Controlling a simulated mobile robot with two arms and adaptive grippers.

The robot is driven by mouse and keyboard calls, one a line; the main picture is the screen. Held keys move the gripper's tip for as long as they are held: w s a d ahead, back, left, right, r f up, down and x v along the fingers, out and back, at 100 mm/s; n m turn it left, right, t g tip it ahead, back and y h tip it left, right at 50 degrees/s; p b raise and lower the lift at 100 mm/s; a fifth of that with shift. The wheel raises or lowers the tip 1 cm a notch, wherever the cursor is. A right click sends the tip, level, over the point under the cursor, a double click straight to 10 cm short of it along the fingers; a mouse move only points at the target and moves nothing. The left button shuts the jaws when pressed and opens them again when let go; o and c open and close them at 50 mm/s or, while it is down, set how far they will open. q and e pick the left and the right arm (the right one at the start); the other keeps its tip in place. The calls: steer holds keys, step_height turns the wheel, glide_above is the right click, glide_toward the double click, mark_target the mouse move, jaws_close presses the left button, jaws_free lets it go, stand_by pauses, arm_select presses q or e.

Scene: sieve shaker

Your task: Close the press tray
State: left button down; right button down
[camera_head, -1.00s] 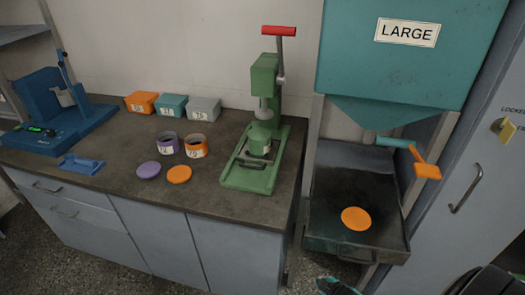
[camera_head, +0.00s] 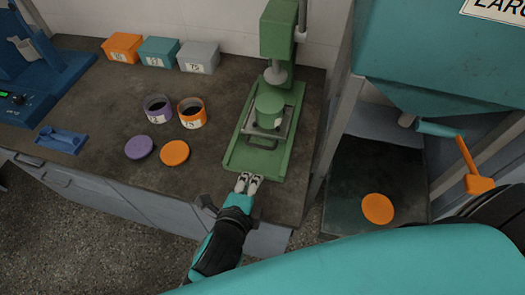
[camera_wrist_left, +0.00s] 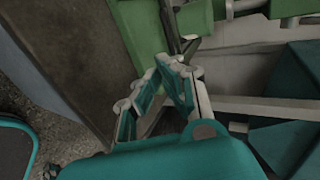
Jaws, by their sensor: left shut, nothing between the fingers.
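The green press (camera_head: 278,35) stands on the dark counter with its flat green base reaching to the front edge. Its tray (camera_head: 285,132) has a metal frame and a dark front handle (camera_head: 262,143), and lies low on the base under the press column. A green cylinder (camera_head: 269,106) stands on the tray below the ram. My left gripper (camera_head: 247,181) is shut and empty, just in front of the base's front edge, short of the handle. In the left wrist view its fingers (camera_wrist_left: 160,88) point toward green press parts (camera_wrist_left: 145,28). My right gripper is out of view.
Purple and orange jars (camera_head: 192,112) and two lids (camera_head: 174,152) stand left of the press. Coloured boxes (camera_head: 158,51) line the wall. Right of the counter is a bin (camera_head: 345,212) with an orange disc (camera_head: 377,208) under a teal hopper.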

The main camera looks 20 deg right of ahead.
mark_target(262, 162)
arm_select(q)
steer(key=x, duration=0.7)
steer(key=r+x, duration=0.1)
steer(key=x, duration=0.3)
steer(key=shift+w, duration=0.2)
steer(key=shift+r+p, duration=0.1)
steer(key=shift+p, duration=0.2)
